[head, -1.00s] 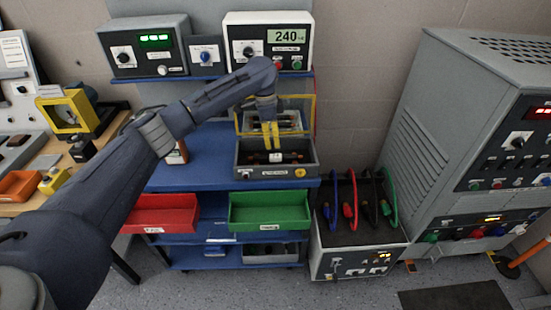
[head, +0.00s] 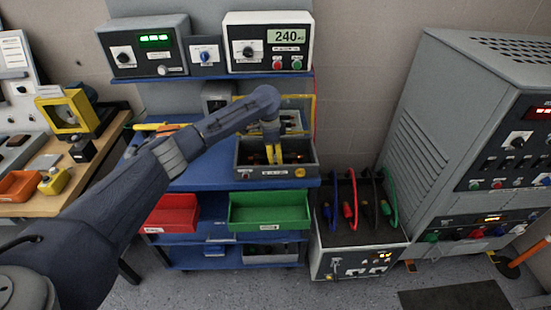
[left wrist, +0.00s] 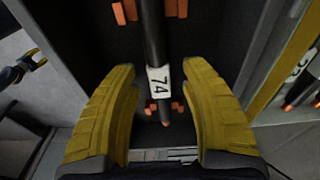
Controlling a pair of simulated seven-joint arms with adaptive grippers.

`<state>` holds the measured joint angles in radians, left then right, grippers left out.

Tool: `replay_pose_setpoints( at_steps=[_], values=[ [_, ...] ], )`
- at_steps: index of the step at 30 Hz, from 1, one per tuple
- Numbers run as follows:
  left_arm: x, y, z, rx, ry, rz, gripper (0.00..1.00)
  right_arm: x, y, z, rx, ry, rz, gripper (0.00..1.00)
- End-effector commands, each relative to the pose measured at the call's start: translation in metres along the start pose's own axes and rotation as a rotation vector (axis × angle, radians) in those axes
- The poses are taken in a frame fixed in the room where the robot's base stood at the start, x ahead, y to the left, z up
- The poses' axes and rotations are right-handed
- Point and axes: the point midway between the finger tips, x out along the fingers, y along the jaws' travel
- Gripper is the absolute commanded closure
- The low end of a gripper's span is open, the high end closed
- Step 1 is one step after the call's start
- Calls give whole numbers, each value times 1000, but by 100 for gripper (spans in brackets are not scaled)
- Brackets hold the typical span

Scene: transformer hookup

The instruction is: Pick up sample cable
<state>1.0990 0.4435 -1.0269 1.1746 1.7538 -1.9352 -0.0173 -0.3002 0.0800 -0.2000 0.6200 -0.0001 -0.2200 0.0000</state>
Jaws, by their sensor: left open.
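The sample cable (left wrist: 153,45) is a dark rod with a white label reading 74 and a reddish end. In the left wrist view it lies lengthwise over orange clips inside a grey open box (left wrist: 55,40). My left gripper (left wrist: 161,75) has yellow fingers, open, one on each side of the cable near its label, with gaps showing on both sides. In the head view my left gripper (head: 273,157) reaches down into the grey box (head: 277,172) on the blue cart; the cable is mostly hidden there.
The box's yellow-framed lid (head: 313,110) stands raised at the back. A shelf with meters (head: 268,45) is above. Red (head: 172,214) and green (head: 270,212) bins sit below. A test unit with coloured leads (head: 358,245) stands to the right. A yellow-handled tool (head: 155,127) lies left of the box.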

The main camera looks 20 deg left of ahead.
Motion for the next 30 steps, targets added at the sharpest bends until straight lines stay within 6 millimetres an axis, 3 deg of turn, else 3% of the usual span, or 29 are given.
replay_pose_setpoints(
  at_steps=[8,20,30],
  values=[
    [1,0,0,1,0,0,54,0,0,0,0,0,0,56],
    [0,0,0,1,0,0,100,0,0,0,0,0,0,56],
    [0,0,0,1,0,0,100,0,0,0,0,0,0,56]
  ],
)
